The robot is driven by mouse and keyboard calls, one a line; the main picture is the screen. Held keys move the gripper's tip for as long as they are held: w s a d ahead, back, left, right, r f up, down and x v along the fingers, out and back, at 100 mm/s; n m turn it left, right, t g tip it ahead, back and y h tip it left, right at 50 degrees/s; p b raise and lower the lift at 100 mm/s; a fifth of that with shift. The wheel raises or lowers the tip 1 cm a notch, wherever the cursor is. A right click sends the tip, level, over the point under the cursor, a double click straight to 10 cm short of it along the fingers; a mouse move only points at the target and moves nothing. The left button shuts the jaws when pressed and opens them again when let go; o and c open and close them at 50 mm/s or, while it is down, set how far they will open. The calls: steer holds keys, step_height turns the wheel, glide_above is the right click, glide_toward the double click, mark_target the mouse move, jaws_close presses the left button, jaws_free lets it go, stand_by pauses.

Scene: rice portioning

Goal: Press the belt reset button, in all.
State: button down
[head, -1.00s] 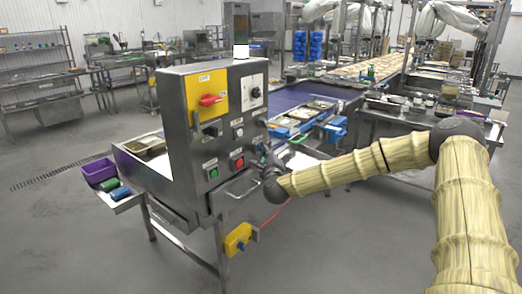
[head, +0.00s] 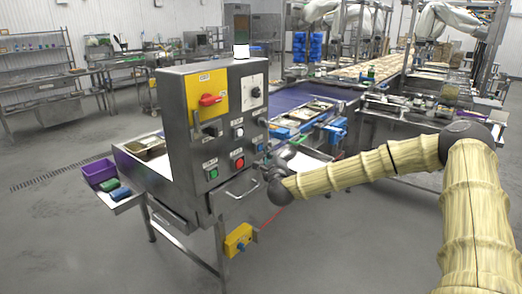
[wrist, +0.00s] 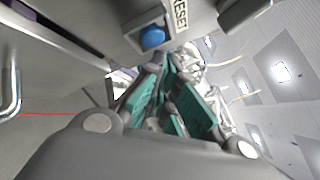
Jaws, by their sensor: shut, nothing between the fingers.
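The belt reset button is a blue button (wrist: 152,37) just under the RESET label (wrist: 180,12) in the wrist view. In the head view a small blue button (head: 260,147) shows at the right edge of the steel control cabinet (head: 180,120). My gripper (head: 266,163) is shut and empty, just right of the cabinet front and slightly below the blue button. In the wrist view my gripper (wrist: 168,62) has its fingertips close beside and below the button. They look apart from it, but the exact gap is hard to tell.
The cabinet also carries a red switch on a yellow plate (head: 208,92), a green button (head: 212,174), a red button (head: 239,163) and a handle (head: 243,188). A yellow box (head: 237,239) hangs below. The conveyor (head: 300,95) runs behind. Open floor lies in front.

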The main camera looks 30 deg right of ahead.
steer(key=shift+s, duration=0.1)
steer(key=s, duration=0.1)
steer(key=s+d, duration=0.1)
steer(key=s, duration=0.1)
steer(key=s+d, duration=0.1)
steer(key=shift+s, duration=0.25)
stand_by(0.4)
steer(key=shift+a, duration=0.1)
stand_by(0.7)
